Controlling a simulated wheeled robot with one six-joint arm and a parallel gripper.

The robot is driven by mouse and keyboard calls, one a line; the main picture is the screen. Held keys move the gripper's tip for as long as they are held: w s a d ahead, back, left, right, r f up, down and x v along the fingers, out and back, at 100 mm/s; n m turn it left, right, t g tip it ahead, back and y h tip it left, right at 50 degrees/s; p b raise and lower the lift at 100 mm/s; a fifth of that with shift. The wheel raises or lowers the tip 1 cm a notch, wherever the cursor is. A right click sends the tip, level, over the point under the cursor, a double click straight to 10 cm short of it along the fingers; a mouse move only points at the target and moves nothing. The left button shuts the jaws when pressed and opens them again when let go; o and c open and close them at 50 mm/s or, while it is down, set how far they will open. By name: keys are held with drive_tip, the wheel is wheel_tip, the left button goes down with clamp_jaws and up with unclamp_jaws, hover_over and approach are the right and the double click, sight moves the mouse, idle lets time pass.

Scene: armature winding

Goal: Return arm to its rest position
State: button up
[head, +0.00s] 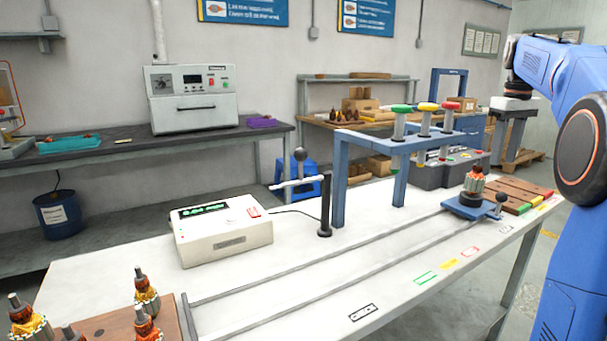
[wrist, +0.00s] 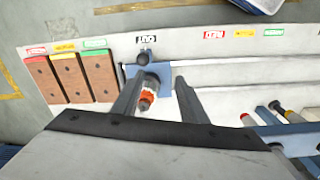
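My gripper (wrist: 159,78) is open in the wrist view, its two dark fingers apart with nothing held between them. It also shows in the head view (head: 506,160), pointing down at the right, above the table. An armature (head: 474,182) with a red-orange top stands upright on the blue carriage (head: 468,208) at the right part of the rails. In the wrist view the armature (wrist: 146,100) appears between the fingers, below them, and the carriage (wrist: 133,71) lies beside the OUT label.
Brown blocks (wrist: 70,77) with coloured ends lie beside the carriage. A white meter box (head: 222,230) and a wooden board (head: 105,328) with several armatures are at the left.

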drive_tip(key=s+a+f+m+t, duration=0.1)
drive_tip(key=s+a+f, duration=0.3)
drive_tip(key=s+a, duration=0.45)
drive_tip(key=s+a+f+t, duration=0.1)
drive_tip(key=s+a+f, duration=0.3)
drive_tip(key=s+a, duration=0.5)
drive_tip(key=s+a+f+m+t, duration=0.1)
drive_tip(key=s+a+f, duration=0.4)
drive_tip(key=s+f, duration=0.3)
drive_tip(key=s+a+f+m+t, duration=0.1)
drive_tip(key=s+a+f, duration=0.3)
drive_tip(key=s+f, duration=0.4)
wheel_tip(320, 180, down, 3)
drive_tip(key=shift+s+a+f, duration=0.1)
drive_tip(key=shift+s+a, duration=0.3)
